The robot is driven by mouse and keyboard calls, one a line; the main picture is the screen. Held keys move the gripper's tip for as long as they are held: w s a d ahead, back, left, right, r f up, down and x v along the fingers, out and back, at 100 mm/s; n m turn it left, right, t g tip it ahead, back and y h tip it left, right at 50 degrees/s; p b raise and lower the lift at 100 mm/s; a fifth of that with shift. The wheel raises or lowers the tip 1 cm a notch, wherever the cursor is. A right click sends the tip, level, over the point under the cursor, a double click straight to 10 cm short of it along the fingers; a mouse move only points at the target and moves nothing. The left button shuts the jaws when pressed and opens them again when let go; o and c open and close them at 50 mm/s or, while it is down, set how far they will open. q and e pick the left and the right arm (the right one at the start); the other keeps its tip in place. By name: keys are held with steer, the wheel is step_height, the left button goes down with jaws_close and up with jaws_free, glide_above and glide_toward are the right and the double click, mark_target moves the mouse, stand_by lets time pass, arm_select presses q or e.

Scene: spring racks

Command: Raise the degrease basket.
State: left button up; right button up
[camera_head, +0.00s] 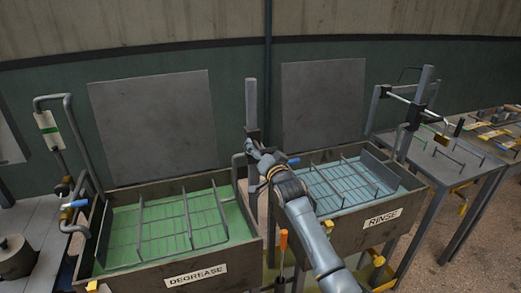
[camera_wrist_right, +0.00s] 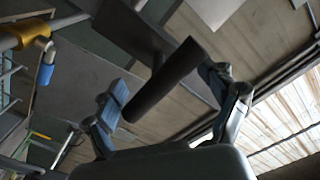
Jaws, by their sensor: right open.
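The degrease basket (camera_head: 187,222) is a grey wire rack sitting low in the green liquid of the tank (camera_head: 250,252) labelled DEGREASE. A grey upright post (camera_head: 251,95) rises between the degrease and rinse tanks. My right gripper (camera_head: 256,152) is at this post, above the right rim of the degrease tank. In the right wrist view my right gripper (camera_wrist_right: 172,98) is open, with a dark round bar (camera_wrist_right: 165,80) between its fingers. I cannot tell whether a finger touches the bar. My left gripper is not in view.
The tank labelled RINSE (camera_head: 345,240) holds blue liquid and another wire rack (camera_head: 345,184). Pipes with a blue-handled valve (camera_head: 78,203) stand at the left. An orange-handled tool (camera_head: 283,240) is between the tanks. A table (camera_head: 462,168) with small parts stands right.

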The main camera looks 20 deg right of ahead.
steer(key=shift+s+f, duration=0.1)
steer(key=shift+s, duration=0.45)
steer(key=s, duration=1.1)
steer(key=shift+d, duration=0.2)
steer(key=s+f+n+g+b, duration=0.1)
steer(key=s+f+n+g, duration=0.2)
steer(key=f, duration=1.4)
steer(key=s+f+g+b, duration=0.1)
steer(key=s+f+g, duration=0.3)
steer(key=f, duration=1.3)
steer(key=s+a+f+n+g+b, duration=0.15)
steer(key=s+f+g, duration=0.25)
steer(key=s+f, duration=1.45)
steer(key=s+f+n+g, duration=0.1)
steer(key=s+f, duration=0.4)
steer(key=s, duration=0.6)
steer(key=s+d+f+n+g+b, duration=0.1)
steer(key=s+f+n+g, duration=0.1)
steer(key=s+f, duration=0.4)
steer(key=s+f+n+g, duration=0.1)
steer(key=s+f+g, duration=0.2)
steer(key=s, duration=1.3)
step_height(320, 180, down, 3)
steer(key=shift+d+f+h, duration=0.1)
steer(key=shift+d+h, duration=0.2)
